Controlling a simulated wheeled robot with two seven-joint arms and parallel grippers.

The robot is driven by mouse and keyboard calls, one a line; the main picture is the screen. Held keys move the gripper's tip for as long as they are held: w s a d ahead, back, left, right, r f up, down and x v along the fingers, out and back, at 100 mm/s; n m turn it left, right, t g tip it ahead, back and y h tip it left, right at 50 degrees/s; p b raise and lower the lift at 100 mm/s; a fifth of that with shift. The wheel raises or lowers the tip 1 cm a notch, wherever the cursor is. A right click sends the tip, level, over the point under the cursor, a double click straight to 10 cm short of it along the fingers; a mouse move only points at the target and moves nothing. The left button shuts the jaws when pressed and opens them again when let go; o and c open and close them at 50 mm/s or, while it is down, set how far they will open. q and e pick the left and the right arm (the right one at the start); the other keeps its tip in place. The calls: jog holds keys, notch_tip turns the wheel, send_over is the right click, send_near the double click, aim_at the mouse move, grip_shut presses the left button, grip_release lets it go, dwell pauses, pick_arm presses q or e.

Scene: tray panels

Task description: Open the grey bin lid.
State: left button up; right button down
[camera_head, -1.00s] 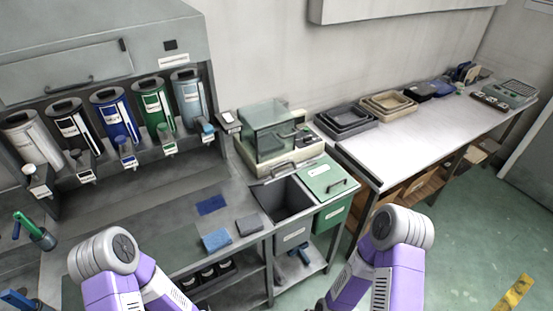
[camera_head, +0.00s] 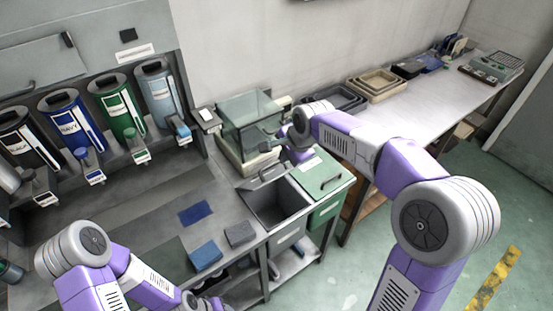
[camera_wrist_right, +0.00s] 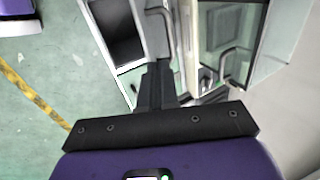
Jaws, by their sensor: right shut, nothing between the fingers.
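The grey bin (camera_head: 288,238) is set into the right end of the counter, and its dark inside shows. Its lid (camera_head: 266,178) appears to stand raised at the back edge, with a handle on it. In the right wrist view the dark opening (camera_wrist_right: 118,35) is at upper left, with a bar handle (camera_wrist_right: 160,14) beside it. My right gripper (camera_head: 298,155) is behind and right of the lid, near the glass-sided box; its fingers (camera_wrist_right: 156,85) are shut and empty. I cannot tell its exact gap to the lid.
A green-lidded bin (camera_head: 322,178) stands right of the grey bin. A glass-sided box (camera_head: 245,125) is behind. Blue and dark cloths (camera_head: 205,254) lie on the counter. Trays (camera_head: 378,86) sit on the right table (camera_head: 410,110). Canisters (camera_head: 118,105) line the left.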

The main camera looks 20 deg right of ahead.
aim_at(277, 175)
pick_arm(q)
jog(key=shift+s+f+b, duration=0.15)
jog(key=shift+f+b, duration=0.45)
pick_arm(e)
jog(key=x, duration=0.9)
jog(key=shift+s+a+f, duration=0.1)
jog(key=shift+f, duration=0.2)
pick_arm(q)
jog(key=shift+r, duration=0.1)
